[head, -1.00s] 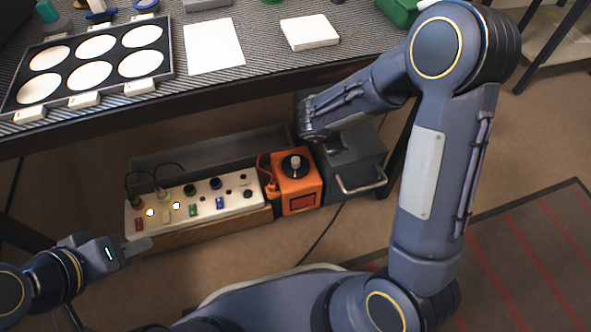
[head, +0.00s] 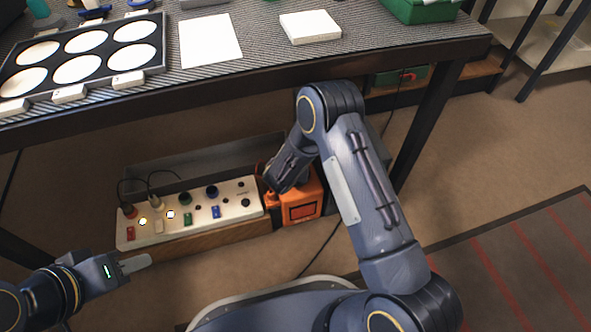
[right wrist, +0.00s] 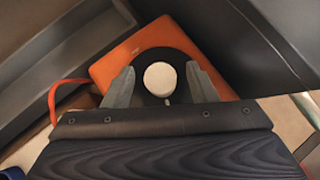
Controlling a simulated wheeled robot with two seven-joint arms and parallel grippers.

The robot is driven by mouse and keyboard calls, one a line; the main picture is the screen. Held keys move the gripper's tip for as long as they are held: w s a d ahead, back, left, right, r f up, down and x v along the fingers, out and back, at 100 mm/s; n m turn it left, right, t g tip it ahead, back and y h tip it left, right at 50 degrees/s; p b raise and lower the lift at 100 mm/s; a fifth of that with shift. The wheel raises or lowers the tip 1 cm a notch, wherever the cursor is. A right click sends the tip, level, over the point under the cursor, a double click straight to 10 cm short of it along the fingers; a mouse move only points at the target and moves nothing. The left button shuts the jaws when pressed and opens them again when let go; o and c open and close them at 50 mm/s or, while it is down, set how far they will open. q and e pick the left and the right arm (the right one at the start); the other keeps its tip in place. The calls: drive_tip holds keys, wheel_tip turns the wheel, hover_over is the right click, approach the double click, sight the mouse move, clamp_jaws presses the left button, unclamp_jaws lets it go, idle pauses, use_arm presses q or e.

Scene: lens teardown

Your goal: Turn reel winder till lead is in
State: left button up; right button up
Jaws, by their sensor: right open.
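The reel winder is an orange box (head: 302,210) on the right end of the wooden base, partly covered by my right arm in the head view. In the right wrist view the orange box (right wrist: 112,66) has a black disc with a pale round knob (right wrist: 160,78) on top. My right gripper (right wrist: 160,74) is open, with one finger on each side of the knob; I cannot tell whether they touch it. An orange lead (right wrist: 58,92) loops out at the box's left side; its far end is hidden. My left gripper (head: 135,264) is at lower left, off the panel; its finger gap does not show.
A white panel (head: 182,232) with knobs, coloured switches and two lit lamps is left of the winder. A grey trough (head: 215,160) lies behind it. The table edge (head: 250,84) overhangs above. A dark box stands right of the winder.

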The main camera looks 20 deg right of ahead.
drive_tip(key=shift+w+d+f, duration=0.2)
drive_tip(key=shift+w+f, duration=0.1)
drive_tip(key=shift+c, duration=0.4)
drive_tip(key=c, duration=0.9)
drive_tip(key=shift+m, duration=0.3)
